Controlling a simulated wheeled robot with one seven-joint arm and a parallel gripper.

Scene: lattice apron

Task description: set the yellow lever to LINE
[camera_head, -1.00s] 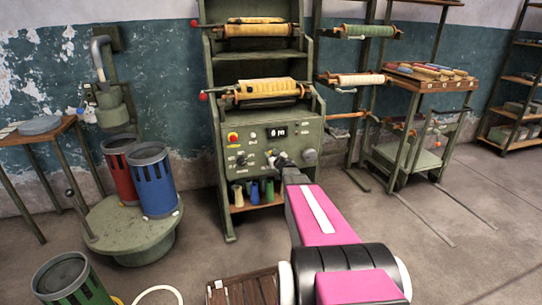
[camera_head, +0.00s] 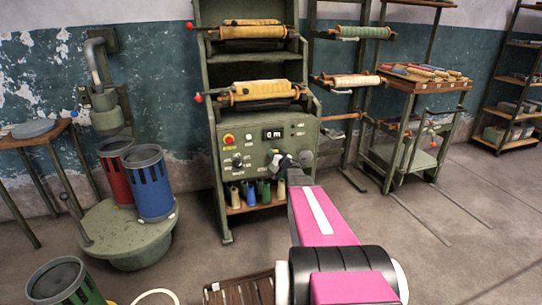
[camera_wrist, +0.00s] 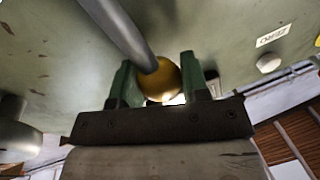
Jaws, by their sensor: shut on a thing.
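The yellow lever shows in the wrist view as a grey rod running down from the upper left to a yellow ball knob (camera_wrist: 160,80). My gripper (camera_wrist: 160,85) has its two green fingers shut on either side of the knob. In the head view my gripper (camera_head: 277,157) is at the green machine's control panel (camera_head: 250,150), below the display (camera_head: 273,134), which seems to read 0 m. My gripper hides the lever there, and no LINE mark is legible.
In the wrist view a white button (camera_wrist: 267,63) sits beside a ZERO label. A dark round knob (camera_head: 305,157) is right of my gripper. Coloured spools (camera_head: 250,193) stand on the shelf below. Blue and red bins (camera_head: 150,185) stand at the left.

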